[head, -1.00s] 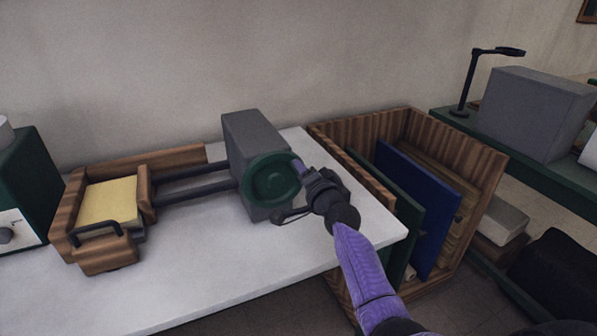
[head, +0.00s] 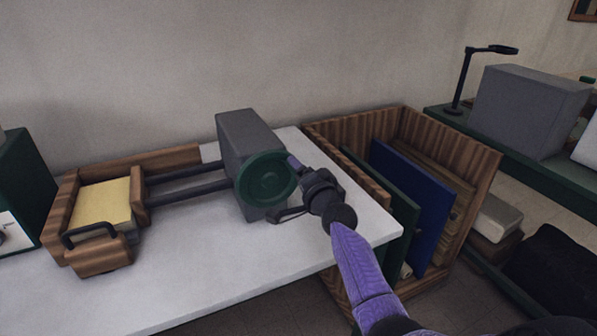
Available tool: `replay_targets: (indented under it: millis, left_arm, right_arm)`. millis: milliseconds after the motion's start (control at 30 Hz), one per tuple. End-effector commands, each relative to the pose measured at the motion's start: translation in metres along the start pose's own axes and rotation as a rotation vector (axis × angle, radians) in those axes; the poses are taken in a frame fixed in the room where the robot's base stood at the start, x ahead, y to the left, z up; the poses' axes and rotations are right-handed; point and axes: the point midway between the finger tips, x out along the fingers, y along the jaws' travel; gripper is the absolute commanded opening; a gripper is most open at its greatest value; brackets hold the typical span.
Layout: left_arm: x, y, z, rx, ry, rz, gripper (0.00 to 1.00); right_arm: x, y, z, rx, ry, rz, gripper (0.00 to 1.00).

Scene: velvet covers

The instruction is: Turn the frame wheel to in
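The frame wheel (head: 266,178) is a green disc on the front of a grey block (head: 243,136) on the white table. Two dark rails (head: 190,184) run left from the block to a wooden frame (head: 98,258) holding a yellow pad (head: 101,203). My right gripper (head: 291,190) is at the wheel's right edge, its purple arm coming from below. Its fingers are partly hidden by the wrist and wheel, so I cannot tell whether they grip the rim. My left gripper is not in view.
A wooden crate (head: 478,152) with upright green and blue boards (head: 421,200) stands right of the table (head: 215,277). A green cabinet (head: 24,185) stands at the left. A dark lamp (head: 462,80) and grey box (head: 527,108) are on a green shelf at the right. The table front is clear.

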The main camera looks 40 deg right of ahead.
Motion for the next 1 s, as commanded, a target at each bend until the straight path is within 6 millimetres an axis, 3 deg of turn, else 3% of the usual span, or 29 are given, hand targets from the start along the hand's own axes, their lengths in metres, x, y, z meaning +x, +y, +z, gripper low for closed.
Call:
replay_targets:
  millis: [267, 600, 700, 1000]
  left_arm:
    - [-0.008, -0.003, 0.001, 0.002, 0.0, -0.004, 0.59]
    - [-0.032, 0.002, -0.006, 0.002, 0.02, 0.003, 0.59]
    - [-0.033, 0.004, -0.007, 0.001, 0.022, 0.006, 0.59]
    - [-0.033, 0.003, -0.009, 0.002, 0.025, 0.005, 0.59]
  right_arm:
    - [-0.011, -0.003, -0.001, -0.001, 0.0, -0.001, 0.66]
    - [-0.084, -0.002, -0.001, 0.0, 0.0, 0.0, 0.66]
    - [-0.096, -0.001, -0.001, -0.001, 0.001, 0.0, 0.66]
    - [-0.1, 0.0, 0.0, 0.0, 0.001, 0.0, 0.66]
